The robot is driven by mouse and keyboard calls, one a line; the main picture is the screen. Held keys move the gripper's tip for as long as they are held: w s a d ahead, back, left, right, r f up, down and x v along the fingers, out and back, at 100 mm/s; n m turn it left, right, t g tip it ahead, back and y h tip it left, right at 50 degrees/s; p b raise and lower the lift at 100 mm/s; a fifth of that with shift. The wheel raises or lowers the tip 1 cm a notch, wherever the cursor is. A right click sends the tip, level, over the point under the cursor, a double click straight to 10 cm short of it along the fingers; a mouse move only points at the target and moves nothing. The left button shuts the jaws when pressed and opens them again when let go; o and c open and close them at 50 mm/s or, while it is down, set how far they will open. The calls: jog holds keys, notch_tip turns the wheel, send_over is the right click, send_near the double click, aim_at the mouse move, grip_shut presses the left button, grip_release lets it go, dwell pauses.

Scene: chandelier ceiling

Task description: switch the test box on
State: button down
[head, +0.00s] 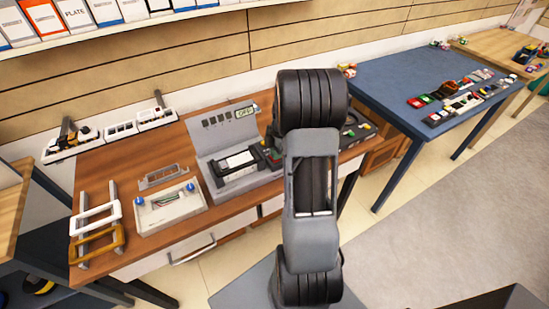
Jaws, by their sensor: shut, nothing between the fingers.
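The test box appears to be the grey unit (208,143) on the brown wooden bench. Its sloped back panel has several small dark slots and a small pale display (245,112) that seems to read "OFF". Its lower front holds a dark recessed tray with a light bar (238,160). My arm stands upright in front of its right side and hides that part. Small dark, green and red parts show beside the arm at the box's right edge; I cannot tell what they belong to. My gripper is not visible, apparently hidden behind my arm.
Left of the box are a pale open tray with blue knobs (170,212), a grey bracket (165,176) and white and yellow handle frames (97,240). White sockets (120,130) line the wall. A blue table (395,80) with small devices stands right; the floor before it is clear.

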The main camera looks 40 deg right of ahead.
jog(key=shift+f+b, duration=0.55)
jog(key=shift+f, duration=0.1)
jog(key=shift+r, duration=0.15)
jog(key=shift+r+p, duration=2.2)
jog(key=shift+r, duration=1.25)
